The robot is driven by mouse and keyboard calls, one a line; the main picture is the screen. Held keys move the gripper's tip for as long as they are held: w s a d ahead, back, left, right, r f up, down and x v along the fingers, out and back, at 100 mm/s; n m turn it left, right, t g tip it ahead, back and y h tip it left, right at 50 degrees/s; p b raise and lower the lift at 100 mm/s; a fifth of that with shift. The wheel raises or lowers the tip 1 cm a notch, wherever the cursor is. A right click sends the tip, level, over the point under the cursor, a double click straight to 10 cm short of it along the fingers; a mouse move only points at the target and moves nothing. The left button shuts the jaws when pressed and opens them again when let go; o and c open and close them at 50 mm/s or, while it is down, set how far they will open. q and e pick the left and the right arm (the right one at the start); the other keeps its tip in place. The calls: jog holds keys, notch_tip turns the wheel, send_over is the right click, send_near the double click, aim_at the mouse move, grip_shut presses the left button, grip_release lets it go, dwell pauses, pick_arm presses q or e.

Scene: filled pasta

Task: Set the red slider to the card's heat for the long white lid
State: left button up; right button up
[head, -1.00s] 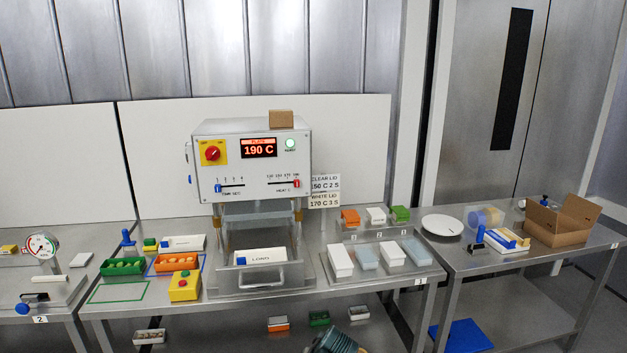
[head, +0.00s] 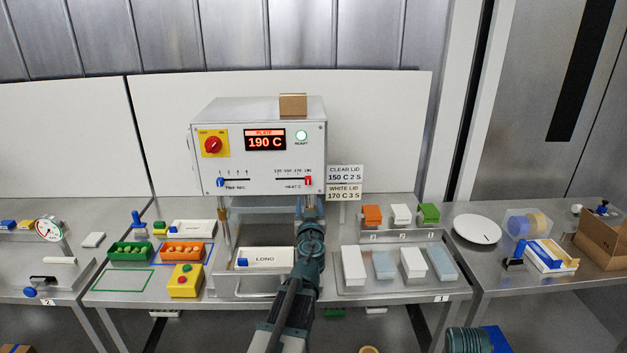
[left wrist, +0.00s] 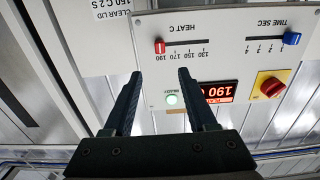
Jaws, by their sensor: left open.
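The red slider (head: 308,181) sits at the right, 190 end of the HEAT C scale on the sealer's front in the head view. The left wrist view shows the scale upside down, with the red slider (left wrist: 159,46) at the 190 mark. My left gripper (head: 309,203) is just below the slider in the head view; in the wrist view its open fingers (left wrist: 160,74) point toward the slider, with nothing between them. The card (head: 344,192) reads white lid 170 C 3 S. The display (head: 265,140) reads 190 C. My right gripper is out of view.
The blue TIME SEC slider (head: 221,182) is at the left end of its scale. A tray marked LONG (head: 265,259) sits under the sealer, partly behind my left arm. Long white lids (head: 354,267) and clear ones lie in a rack at right. The green ready lamp (head: 302,135) is lit.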

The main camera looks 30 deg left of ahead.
aim_at(308, 181)
pick_arm(q)
jog(key=x, duration=1.4)
jog(key=shift+s, duration=0.1)
grip_shut()
dwell(1.0)
